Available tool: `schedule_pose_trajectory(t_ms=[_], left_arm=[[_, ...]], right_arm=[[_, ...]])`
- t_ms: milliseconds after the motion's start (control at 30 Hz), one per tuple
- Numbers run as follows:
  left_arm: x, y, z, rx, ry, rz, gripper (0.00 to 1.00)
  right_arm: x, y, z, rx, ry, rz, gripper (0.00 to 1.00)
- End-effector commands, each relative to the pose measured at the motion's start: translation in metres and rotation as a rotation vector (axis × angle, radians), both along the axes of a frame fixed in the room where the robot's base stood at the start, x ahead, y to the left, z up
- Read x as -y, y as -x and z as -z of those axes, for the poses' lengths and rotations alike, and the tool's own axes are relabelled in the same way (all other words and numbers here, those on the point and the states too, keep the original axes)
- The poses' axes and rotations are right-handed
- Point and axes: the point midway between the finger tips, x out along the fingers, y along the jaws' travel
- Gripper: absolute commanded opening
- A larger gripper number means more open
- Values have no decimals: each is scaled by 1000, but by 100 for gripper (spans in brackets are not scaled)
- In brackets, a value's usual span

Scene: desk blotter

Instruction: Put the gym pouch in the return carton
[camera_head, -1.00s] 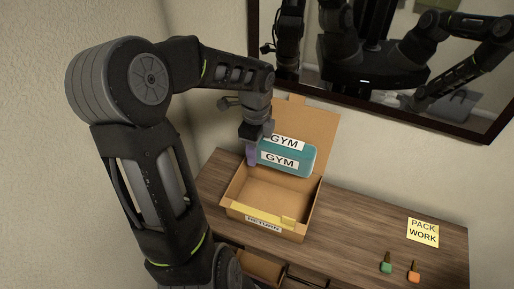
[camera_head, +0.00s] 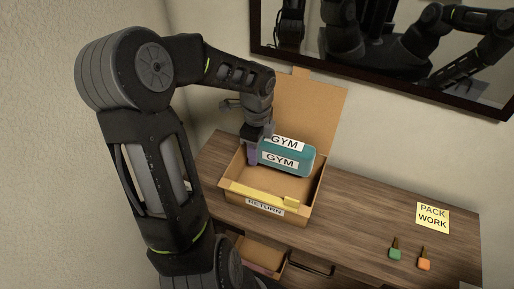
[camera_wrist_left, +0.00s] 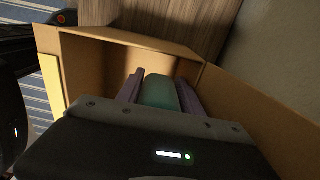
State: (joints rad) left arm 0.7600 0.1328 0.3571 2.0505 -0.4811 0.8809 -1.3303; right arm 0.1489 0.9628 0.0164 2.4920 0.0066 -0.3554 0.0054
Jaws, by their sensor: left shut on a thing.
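The gym pouch (camera_head: 294,157) is teal with white GYM labels. It is inside the upper part of the open return carton (camera_head: 299,211), near its back wall; I cannot tell whether it touches the floor. My left gripper (camera_head: 254,155) is shut on the pouch's left end. In the left wrist view, the purple fingers (camera_wrist_left: 160,88) hold the teal pouch (camera_wrist_left: 159,93) between the cardboard walls of the carton (camera_wrist_left: 88,47). The carton's lid stands up behind the pouch. My right gripper is not in view.
The carton stands on a wooden desk (camera_head: 352,217). A yellow PACK WORK note (camera_head: 433,217), a green tag (camera_head: 394,254) and an orange tag (camera_head: 424,264) lie on the right. A drawer (camera_head: 262,252) is open below the carton. A mirror hangs on the wall behind.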

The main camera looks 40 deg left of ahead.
Motion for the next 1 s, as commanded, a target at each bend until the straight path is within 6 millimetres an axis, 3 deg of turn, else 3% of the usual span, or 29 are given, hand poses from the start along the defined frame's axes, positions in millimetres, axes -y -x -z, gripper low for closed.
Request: schedule_pose_trajectory(t_ms=[33, 500, 1000], left_arm=[[0, 0, 11, 0, 0, 0, 0], [0, 0, 60, 0, -1, 0, 0], [1, 1, 76, -4, 1, 1, 0]], right_arm=[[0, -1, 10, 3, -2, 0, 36], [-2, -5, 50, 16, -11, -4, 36], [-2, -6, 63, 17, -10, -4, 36]])
